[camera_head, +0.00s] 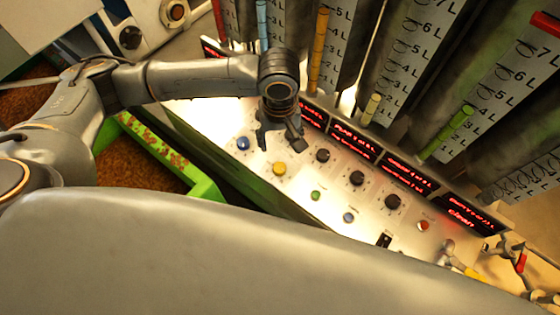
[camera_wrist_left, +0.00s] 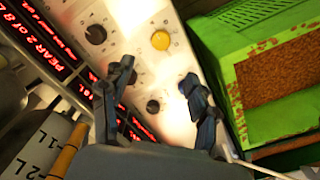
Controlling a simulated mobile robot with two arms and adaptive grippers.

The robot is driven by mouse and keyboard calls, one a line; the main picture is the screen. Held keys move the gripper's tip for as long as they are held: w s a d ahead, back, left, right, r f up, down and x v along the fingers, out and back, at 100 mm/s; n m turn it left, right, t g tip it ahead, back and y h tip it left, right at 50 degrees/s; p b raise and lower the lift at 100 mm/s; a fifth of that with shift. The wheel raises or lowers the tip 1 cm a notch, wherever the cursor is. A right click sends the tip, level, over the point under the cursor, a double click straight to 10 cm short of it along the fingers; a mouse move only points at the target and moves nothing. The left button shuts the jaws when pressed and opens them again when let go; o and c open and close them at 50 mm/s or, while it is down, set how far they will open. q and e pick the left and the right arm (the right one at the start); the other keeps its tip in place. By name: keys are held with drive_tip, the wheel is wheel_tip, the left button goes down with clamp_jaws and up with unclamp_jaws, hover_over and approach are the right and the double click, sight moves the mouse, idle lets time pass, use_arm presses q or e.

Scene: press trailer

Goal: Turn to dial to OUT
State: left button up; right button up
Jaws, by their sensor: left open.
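Three black dials show on the lit control panel in the head view: one near my gripper (camera_head: 322,155), a middle one (camera_head: 356,178) and one farther right (camera_head: 392,202). Their labels are too small to read, so I cannot tell which has OUT. My left gripper (camera_head: 280,138) is over the panel's left part, open and empty. In the left wrist view its fingers (camera_wrist_left: 160,78) are spread, with a black dial (camera_wrist_left: 153,106) seen between them, apparently untouched. Another dial (camera_wrist_left: 95,34) lies beyond the left finger. My right gripper is not in view.
The panel also has a blue button (camera_head: 243,143), a yellow button (camera_head: 279,168), a green button (camera_head: 315,195) and a red button (camera_head: 423,225). Red displays (camera_head: 352,139) and litre-marked tubes stand behind. A green crate (camera_head: 206,188) is left; valves (camera_head: 462,262) are lower right.

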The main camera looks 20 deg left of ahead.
sight(279, 167)
use_arm(q)
wheel_tip(279, 167, down, 12)
drive_tip(key=p, duration=0.2)
drive_tip(key=shift+a+p, duration=0.1)
drive_tip(key=shift+p, duration=0.25)
drive_tip(key=shift+f, duration=0.85)
drive_tip(key=c, duration=1.2)
